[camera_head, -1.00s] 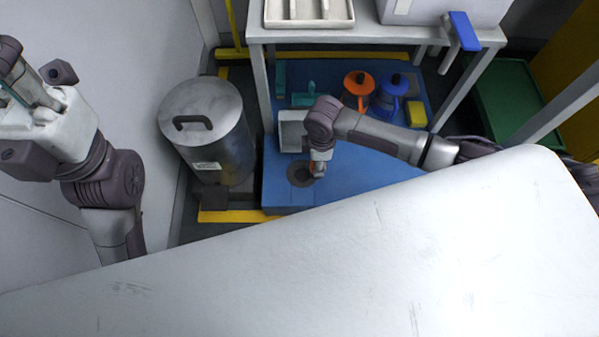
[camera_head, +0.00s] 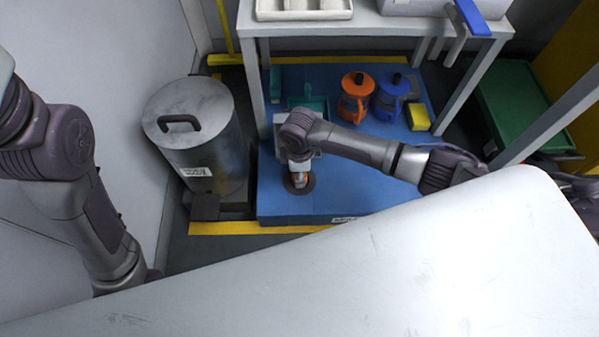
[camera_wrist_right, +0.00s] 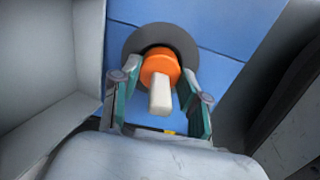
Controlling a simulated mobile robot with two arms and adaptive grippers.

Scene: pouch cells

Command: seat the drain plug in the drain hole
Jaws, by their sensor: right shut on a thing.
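The drain plug (camera_wrist_right: 160,67) is orange with a pale block-like handle. It sits between the fingers of my right gripper (camera_wrist_right: 159,98), which is shut on it. The drain hole (camera_wrist_right: 186,39) shows as a dark grey ring with a darker opening in the blue floor. The plug overlaps the near part of the opening; I cannot tell whether it is inside or just above it. In the head view my right gripper (camera_head: 299,180) points down over the drain hole (camera_head: 312,186), hiding most of it. My left arm shows at the left, but its gripper is out of view.
A metal bin (camera_head: 205,140) stands left of the blue platform (camera_head: 350,195). An orange jug (camera_head: 354,100), a blue jug (camera_head: 390,98) and a yellow block (camera_head: 418,117) stand at its back right. A table (camera_head: 375,22) rises over the back. A pale wall-like surface (camera_wrist_right: 45,60) is close left of the gripper.

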